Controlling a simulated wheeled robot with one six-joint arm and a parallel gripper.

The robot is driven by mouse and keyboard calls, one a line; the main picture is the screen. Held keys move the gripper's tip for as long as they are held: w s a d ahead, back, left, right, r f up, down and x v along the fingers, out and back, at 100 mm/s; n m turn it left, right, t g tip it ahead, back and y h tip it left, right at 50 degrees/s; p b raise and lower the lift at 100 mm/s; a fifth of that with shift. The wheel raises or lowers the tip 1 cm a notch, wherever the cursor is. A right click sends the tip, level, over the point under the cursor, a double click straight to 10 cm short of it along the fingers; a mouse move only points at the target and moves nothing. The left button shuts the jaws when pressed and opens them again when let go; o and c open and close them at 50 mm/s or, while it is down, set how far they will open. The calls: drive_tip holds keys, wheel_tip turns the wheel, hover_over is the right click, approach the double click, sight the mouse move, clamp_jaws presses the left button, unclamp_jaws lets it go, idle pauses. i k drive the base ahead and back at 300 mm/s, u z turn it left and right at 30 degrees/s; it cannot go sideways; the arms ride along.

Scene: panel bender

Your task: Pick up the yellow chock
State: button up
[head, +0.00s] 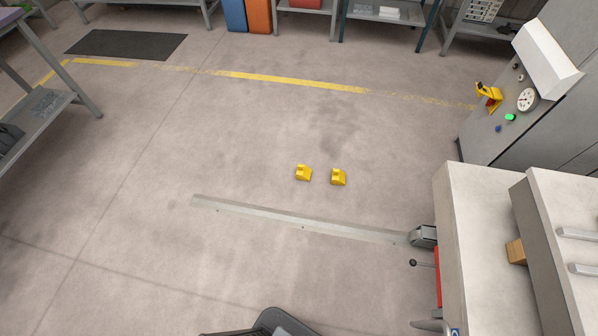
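Two yellow chocks lie on the grey concrete floor near the middle of the head view. The left chock (303,173) and the right chock (338,178) sit side by side with a small gap between them. Both look alike, small and wedge-shaped with a raised part. Nothing touches or covers them. My gripper does not show in this view.
A flat metal strip (300,221) lies on the floor in front of the chocks. The machine cabinet (482,225) stands at the right, with a control panel behind. A shelf rack (35,122) stands at left, a dark mat (127,44) at far left. Floor around the chocks is clear.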

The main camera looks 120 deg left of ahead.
sight(304, 173)
drive_tip(key=u, duration=4.4)
drive_tip(key=k, duration=0.6)
drive_tip(key=u, duration=0.9)
drive_tip(key=i, duration=2.05)
drive_tip(key=z, duration=0.4)
drive_tip(key=i, duration=1.35)
drive_tip(key=z, duration=1.7)
drive_tip(key=i, duration=0.95)
drive_tip(key=z, duration=0.95)
